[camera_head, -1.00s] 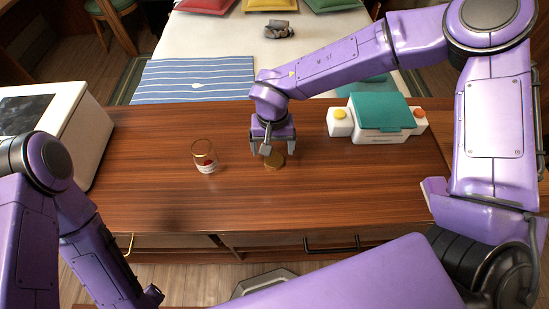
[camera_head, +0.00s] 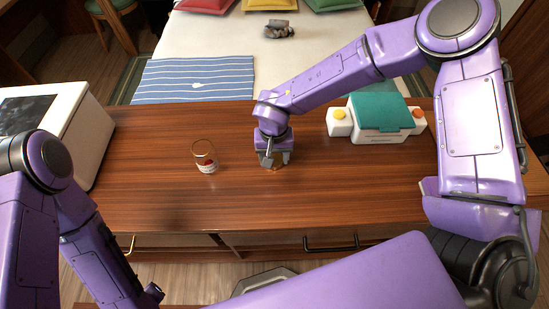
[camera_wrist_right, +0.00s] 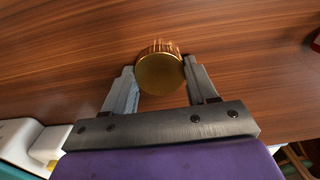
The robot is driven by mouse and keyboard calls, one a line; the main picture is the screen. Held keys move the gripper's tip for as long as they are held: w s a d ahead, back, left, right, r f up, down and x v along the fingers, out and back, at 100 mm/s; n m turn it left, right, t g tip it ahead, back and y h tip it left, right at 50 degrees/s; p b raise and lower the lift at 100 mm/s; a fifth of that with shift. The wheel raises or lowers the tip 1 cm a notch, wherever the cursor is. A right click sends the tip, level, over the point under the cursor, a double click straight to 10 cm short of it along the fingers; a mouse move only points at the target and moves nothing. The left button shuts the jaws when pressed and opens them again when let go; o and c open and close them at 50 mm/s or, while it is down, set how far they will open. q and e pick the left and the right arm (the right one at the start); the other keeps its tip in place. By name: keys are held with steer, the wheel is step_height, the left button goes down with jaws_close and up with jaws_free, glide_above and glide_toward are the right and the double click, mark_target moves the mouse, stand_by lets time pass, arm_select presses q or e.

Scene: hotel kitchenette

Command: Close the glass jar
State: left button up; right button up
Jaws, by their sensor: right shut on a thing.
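The glass jar (camera_head: 205,158) stands upright and open-topped on the wooden counter, with something red and white low in it. The gold ridged lid (camera_wrist_right: 159,70) is between the fingers of my right gripper (camera_wrist_right: 161,80) in the right wrist view, and the fingers are shut on it. In the head view my right gripper (camera_head: 273,160) points down at the counter, to the right of the jar and apart from it. The lid is mostly hidden there. My left arm is at the lower left; its gripper's fingers cannot be made out.
A white box with a teal lid (camera_head: 376,112) stands at the back right of the counter (camera_head: 150,190). A white appliance (camera_head: 60,120) is at the left. The counter around the jar is clear. A striped cloth (camera_head: 195,80) lies beyond the counter.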

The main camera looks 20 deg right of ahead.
steer(key=shift+r, duration=0.45)
steer(key=s+a+r+b, duration=0.3)
steer(key=s+a+r, duration=0.4)
steer(key=a+r, duration=0.4)
steer(key=shift+s+a+r, duration=0.35)
steer(key=shift+a+r, duration=0.05)
steer(key=shift+r, duration=0.15)
steer(key=w+d+f+n, duration=0.1)
steer(key=w+d+f, duration=0.1)
steer(key=w+d, duration=0.3)
steer(key=w+d+f+n, duration=0.2)
steer(key=w+d, duration=0.3)
steer(key=d, duration=0.8)
steer(key=shift+d+f, duration=0.2)
steer(key=shift+f, duration=0.05)
